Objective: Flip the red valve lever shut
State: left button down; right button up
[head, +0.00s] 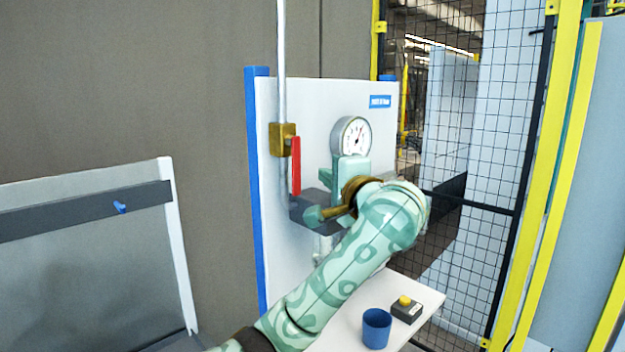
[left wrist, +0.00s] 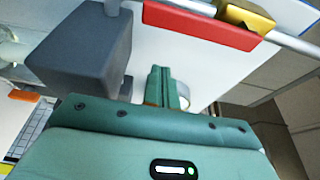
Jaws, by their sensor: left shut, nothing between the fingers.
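The red lever (head: 296,165) hangs upright from the brass valve body (head: 283,140), alongside the vertical grey pipe (head: 281,60). In the left wrist view the lever (left wrist: 200,18) lies across the top with the brass body (left wrist: 245,16) to its right. My left gripper (head: 345,168) is shut and empty, to the right of the lever and just below the gauge. Its closed fingers (left wrist: 162,88) point toward the lever side in the left wrist view, with a gap between fingertips and lever. My forearm hides part of the panel. My right gripper is not in view.
A dark grey block (head: 312,208) sits below the lever, close to my gripper. A round gauge (head: 351,135) is on the white panel (head: 315,105). A blue cup (head: 376,328) and a yellow button box (head: 407,309) stand on the shelf below. A mesh fence (head: 475,240) is at right.

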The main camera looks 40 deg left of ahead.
aim_at(294, 166)
pick_arm(q)
jog(key=s, duration=0.2)
jog(key=s+p, duration=0.1)
jog(key=s, duration=0.1)
jog(key=shift+a, duration=0.2)
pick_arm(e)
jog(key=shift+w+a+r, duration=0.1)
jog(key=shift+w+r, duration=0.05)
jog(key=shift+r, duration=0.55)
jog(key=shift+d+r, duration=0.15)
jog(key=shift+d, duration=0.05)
